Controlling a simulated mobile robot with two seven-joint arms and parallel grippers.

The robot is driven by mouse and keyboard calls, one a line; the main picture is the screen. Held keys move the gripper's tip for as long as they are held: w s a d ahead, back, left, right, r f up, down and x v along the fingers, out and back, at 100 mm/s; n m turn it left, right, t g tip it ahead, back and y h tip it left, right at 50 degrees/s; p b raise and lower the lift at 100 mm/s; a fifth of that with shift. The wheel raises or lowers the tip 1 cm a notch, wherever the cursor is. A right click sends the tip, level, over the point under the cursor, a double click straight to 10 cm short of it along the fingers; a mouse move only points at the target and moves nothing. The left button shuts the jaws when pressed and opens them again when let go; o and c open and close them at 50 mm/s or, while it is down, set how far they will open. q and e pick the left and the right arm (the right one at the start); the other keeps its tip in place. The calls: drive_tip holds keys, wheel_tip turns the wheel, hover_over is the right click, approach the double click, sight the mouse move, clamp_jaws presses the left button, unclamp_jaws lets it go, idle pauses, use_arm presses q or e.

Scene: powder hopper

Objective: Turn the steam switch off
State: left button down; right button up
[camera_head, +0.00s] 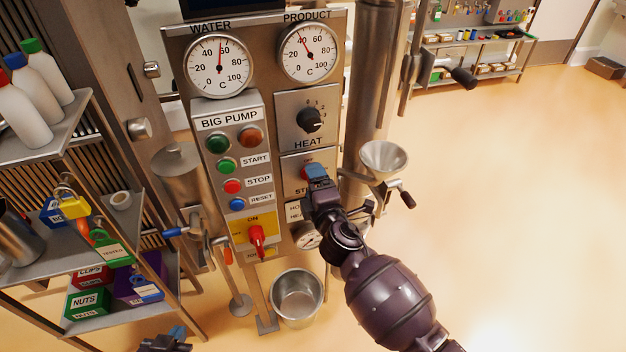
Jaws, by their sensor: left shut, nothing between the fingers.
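The steam switch sits under the HEAT knob on the steel panel (280,155). The arm of my right gripper comes up from the lower right. Its blue tips are at the switch, touching or very close to it. I cannot tell whether they are closed on it. My left gripper (176,336) shows only in part at the bottom edge, left of centre. It is shut and empty, well away from the panel.
The HEAT knob (309,120) is just above, and the red rotary switch (257,238) is lower left. A steel funnel (384,158) sits close to the right. A bucket (297,299) stands below. Shelves with bottles and padlocks (75,207) fill the left. Open floor lies right.

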drive_tip(key=v, duration=0.9)
drive_tip(key=shift+s, duration=0.25)
drive_tip(key=shift+d, duration=0.1)
